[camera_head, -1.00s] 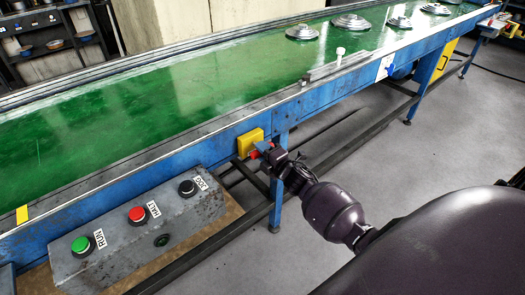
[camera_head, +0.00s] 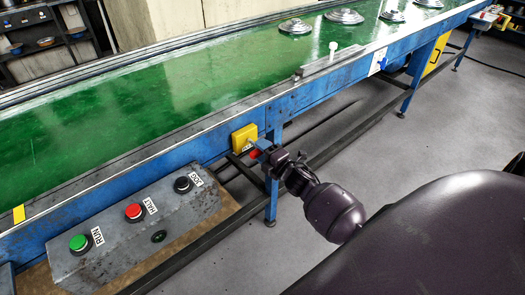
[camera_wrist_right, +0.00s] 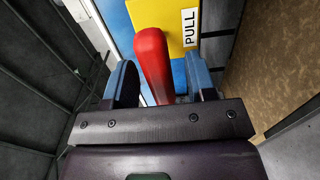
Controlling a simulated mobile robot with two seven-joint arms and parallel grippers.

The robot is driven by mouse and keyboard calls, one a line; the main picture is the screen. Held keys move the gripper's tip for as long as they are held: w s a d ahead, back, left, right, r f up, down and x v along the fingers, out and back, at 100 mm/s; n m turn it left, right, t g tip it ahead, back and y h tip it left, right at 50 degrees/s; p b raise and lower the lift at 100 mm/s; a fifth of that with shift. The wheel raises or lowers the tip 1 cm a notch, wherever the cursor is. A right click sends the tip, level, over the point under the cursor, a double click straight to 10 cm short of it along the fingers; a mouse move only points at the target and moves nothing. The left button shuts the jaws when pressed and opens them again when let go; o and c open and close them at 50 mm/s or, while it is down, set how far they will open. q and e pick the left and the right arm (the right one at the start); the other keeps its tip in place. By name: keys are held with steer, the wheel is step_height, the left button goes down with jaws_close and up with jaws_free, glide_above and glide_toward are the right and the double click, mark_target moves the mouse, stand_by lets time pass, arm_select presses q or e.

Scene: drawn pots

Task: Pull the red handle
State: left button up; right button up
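The red handle (camera_wrist_right: 152,62) shows in the wrist view, a rounded bar on a yellow box (camera_wrist_right: 172,22) marked PULL. My right gripper (camera_wrist_right: 160,82) is open, with one blue-padded finger on each side of the handle and narrow gaps beside it. In the head view the yellow box (camera_head: 244,138) is on the conveyor's blue side. The red handle (camera_head: 255,154) is only partly visible there, beside my right gripper (camera_head: 262,148), which hides part of it. My left gripper is not in view.
The green conveyor (camera_head: 150,115) runs along the back, with metal lids (camera_head: 295,27) on it. A grey control box (camera_head: 110,250) with green, red and black buttons stands at the lower left. A blue leg (camera_head: 272,195) is just below my gripper.

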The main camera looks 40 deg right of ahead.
steer(key=s, duration=1)
steer(key=shift+s+d, duration=0.4)
steer(key=shift+d, duration=0.05)
stand_by(0.3)
steer(key=s+a+f+m+g+h, duration=0.1)
steer(key=s+a+f+m+g, duration=0.2)
steer(key=s+m, duration=0.5)
steer(key=s+a+f+m+g, duration=0.3)
steer(key=s+a+f+m, duration=0.2)
steer(key=s+a+m, duration=0.3)
steer(key=shift+s+f+m+g+h, duration=0.4)
steer(key=shift+s+m, duration=0.35)
steer(key=shift+m, duration=0.15)
